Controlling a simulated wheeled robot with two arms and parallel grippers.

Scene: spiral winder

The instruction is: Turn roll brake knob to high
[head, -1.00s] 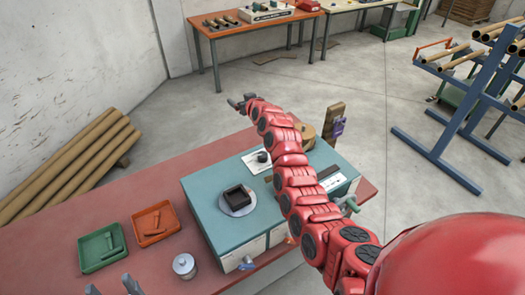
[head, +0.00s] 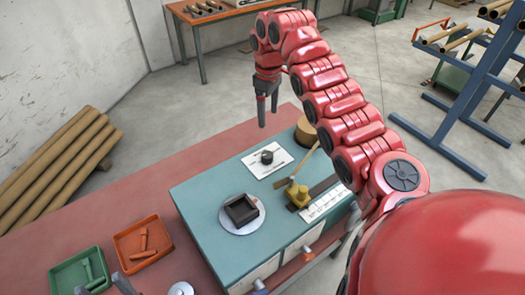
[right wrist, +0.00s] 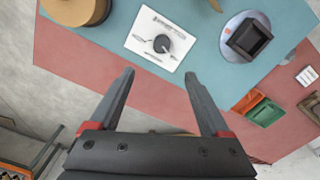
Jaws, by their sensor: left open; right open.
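The roll brake knob (head: 267,157) is a small black round knob on a white printed plate (head: 257,168) on top of the teal machine box (head: 198,200). In the right wrist view the knob (right wrist: 162,43) lies ahead, roughly in line with the gap between the fingers. My right gripper (head: 268,112) is open and empty, pointing down, above and beyond the knob, and apart from it. It also shows in the right wrist view (right wrist: 160,74). My left gripper (head: 102,287) is open at the bottom left edge, far from the knob, partly cut off.
A black square block (head: 241,210) sits on a round metal disc on the box. A brass lever piece (head: 297,193) and a brown roll (head: 306,132) stand right of the knob. Green (head: 72,277) and orange (head: 133,233) trays lie at left on the red table (head: 120,205).

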